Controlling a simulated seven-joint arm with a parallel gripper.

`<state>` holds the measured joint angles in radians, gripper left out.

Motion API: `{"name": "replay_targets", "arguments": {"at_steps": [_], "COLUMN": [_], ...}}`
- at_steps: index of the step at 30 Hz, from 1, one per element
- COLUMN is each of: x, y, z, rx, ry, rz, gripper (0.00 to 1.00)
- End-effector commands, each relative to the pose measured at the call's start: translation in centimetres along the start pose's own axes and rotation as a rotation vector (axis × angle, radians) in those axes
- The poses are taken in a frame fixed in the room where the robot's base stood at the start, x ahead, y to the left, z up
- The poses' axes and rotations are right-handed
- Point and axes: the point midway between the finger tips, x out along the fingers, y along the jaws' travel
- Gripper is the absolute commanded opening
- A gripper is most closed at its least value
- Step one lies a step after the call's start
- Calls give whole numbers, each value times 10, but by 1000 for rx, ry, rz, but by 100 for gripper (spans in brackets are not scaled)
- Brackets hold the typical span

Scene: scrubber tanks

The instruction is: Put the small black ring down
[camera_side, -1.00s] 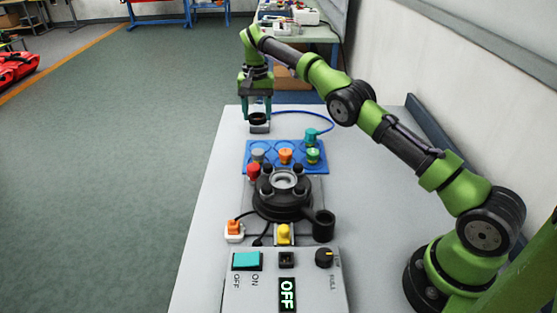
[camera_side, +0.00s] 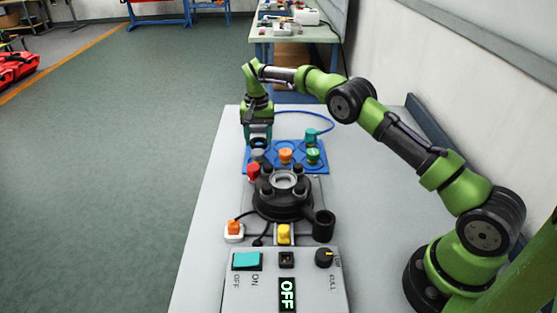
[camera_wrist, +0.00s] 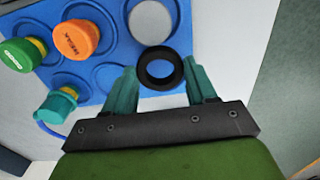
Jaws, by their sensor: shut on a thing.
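The small black ring (camera_wrist: 160,67) is between the teal fingertips of my gripper (camera_wrist: 161,86) in the wrist view, and the gripper is shut on it. In the side view, my gripper (camera_side: 258,133) points down, with the ring (camera_side: 259,142) low at the far left corner of the blue tray (camera_side: 290,142). In the wrist view, the ring overlaps the edge area of the blue tray (camera_wrist: 105,22). I cannot tell whether the ring touches the tray. The ring's underside is hidden.
The tray carries an orange cap (camera_side: 285,155), a green cap (camera_side: 313,156) and a grey round piece (camera_side: 258,155). A red knob (camera_side: 253,171) and black round housing (camera_side: 283,198) stand in front.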

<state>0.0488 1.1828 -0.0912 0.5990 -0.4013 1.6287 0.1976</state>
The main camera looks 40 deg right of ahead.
Motion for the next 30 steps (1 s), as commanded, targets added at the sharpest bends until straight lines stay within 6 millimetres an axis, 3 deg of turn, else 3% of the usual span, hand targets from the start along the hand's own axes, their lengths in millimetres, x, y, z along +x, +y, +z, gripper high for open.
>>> {"name": "replay_targets", "arguments": {"at_steps": [3, 23, 24, 28, 30], "x": [12, 24, 23, 23, 23], "y": [0, 0, 0, 0, 0], "z": [0, 0, 0, 0, 0], "rx": [0, 0, 0, 0, 0], "ry": [-1, 1, 1, 1, 0], "rz": [0, 0, 0, 0, 0], "gripper": [20, 20, 61, 81, 82]}}
